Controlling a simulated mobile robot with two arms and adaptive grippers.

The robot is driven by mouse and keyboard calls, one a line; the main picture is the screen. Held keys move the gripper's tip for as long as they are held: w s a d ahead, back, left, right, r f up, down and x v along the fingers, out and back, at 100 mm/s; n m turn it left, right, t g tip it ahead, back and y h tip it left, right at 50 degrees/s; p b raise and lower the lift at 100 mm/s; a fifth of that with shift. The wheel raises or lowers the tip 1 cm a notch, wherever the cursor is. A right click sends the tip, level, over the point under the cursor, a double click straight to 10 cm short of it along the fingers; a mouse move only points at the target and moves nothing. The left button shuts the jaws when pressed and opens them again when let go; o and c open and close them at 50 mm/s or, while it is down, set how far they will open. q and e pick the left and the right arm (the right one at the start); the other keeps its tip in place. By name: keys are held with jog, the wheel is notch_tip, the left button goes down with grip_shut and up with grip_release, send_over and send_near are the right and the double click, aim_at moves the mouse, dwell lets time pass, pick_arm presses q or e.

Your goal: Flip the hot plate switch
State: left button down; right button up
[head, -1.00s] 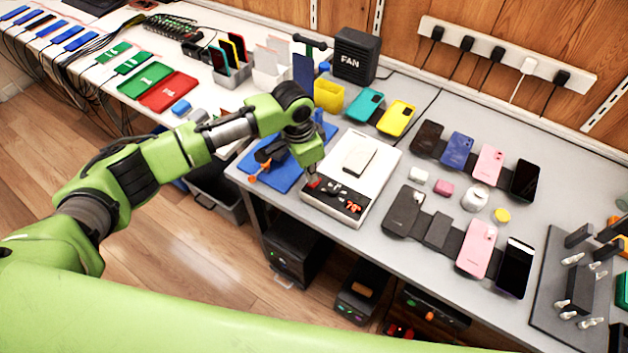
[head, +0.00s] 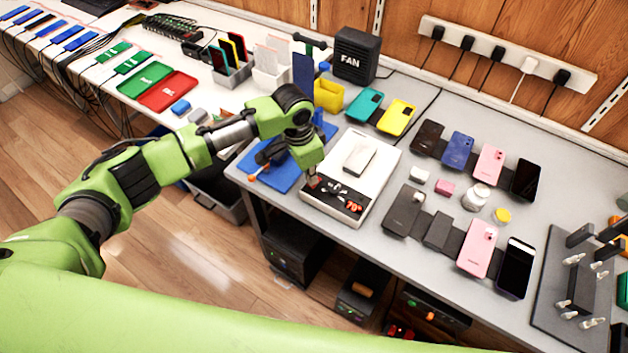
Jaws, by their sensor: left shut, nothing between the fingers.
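The white hot plate (head: 381,163) sits on the grey table, with a light phone (head: 359,158) lying on its top. Its dark front control panel (head: 335,205) shows a red "79°" display and small controls. My left gripper (head: 313,183) points down at the left end of this panel, where the switch seems to be. Its fingers are shut and empty. The fingertips cover the switch, so I cannot tell its position or whether they touch it. My right gripper is not in view.
A blue mat (head: 285,175) with tools lies left of the hot plate. Several phones on dark pads lie to the right. The table's front edge is close to the panel.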

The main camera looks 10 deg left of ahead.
pick_arm(q)
jog(key=shift+f, duration=0.55)
notch_tip(320, 180, up, 7)
jog(key=p, duration=0.7)
dwell(0.4)
dwell(0.4)
